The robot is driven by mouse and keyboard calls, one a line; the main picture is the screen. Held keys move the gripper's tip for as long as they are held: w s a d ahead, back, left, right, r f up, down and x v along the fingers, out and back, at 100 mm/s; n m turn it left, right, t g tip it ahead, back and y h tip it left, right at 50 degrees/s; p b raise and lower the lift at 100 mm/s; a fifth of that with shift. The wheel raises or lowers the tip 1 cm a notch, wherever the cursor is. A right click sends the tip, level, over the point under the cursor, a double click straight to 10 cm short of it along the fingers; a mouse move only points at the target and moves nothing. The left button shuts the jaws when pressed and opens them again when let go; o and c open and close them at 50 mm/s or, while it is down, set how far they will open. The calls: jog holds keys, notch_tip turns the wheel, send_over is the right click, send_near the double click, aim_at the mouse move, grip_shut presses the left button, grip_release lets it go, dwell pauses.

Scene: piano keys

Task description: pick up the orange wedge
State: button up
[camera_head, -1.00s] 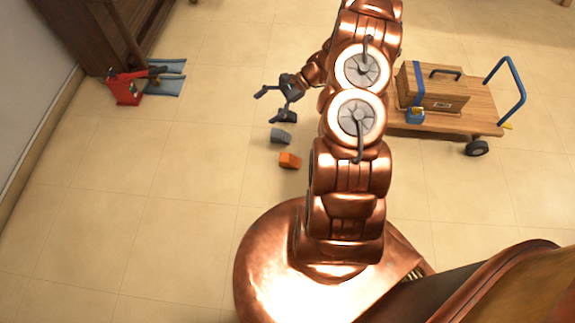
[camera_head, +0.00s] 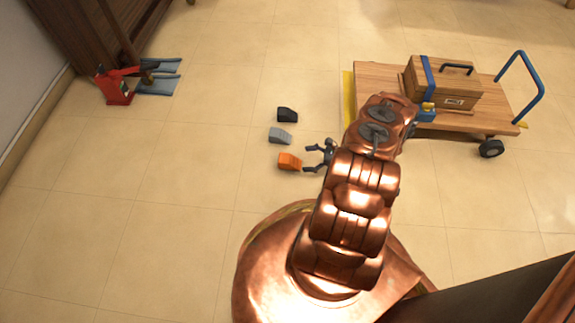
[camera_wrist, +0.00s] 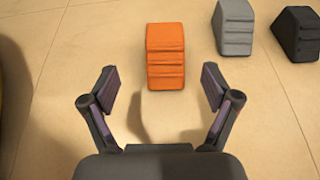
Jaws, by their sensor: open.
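The orange wedge (camera_head: 289,162) lies on the tiled floor, the nearest to my base of three wedges in the head view. In the wrist view the orange wedge (camera_wrist: 165,55) sits just beyond my open fingers, roughly centred between them, with its ridged face towards me. My gripper (camera_head: 314,158) is just right of the wedge in the head view, apart from it. In the wrist view my gripper (camera_wrist: 158,88) is open and empty, with bare floor between its fingertips.
A grey wedge (camera_head: 280,135) and a black wedge (camera_head: 287,114) lie beyond the orange one. A wooden cart (camera_head: 380,80) carrying a toolbox (camera_head: 445,85) stands at the right. A red jack (camera_head: 117,87) is at the far left. The floor left of the wedges is clear.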

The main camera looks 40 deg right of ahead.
aim_at(291, 160)
jog(key=shift+f, duration=0.4)
jog(key=shift+w+a+f, duration=0.15)
jog(key=shift+a+f, duration=0.05)
jog(key=shift+a, duration=0.1)
jog(key=b+x, duration=0.1)
jog(key=x, duration=0.1)
jog(key=b+x, duration=0.2)
jog(key=x, duration=0.1)
jog(key=shift+w+d+f, duration=0.1)
jog(key=shift+w+f, duration=0.15)
jog(key=shift+w, duration=0.25)
jog(key=shift+w+a+f+b, duration=0.1)
jog(key=shift+w+a+b, duration=0.3)
jog(key=c, duration=1.4)
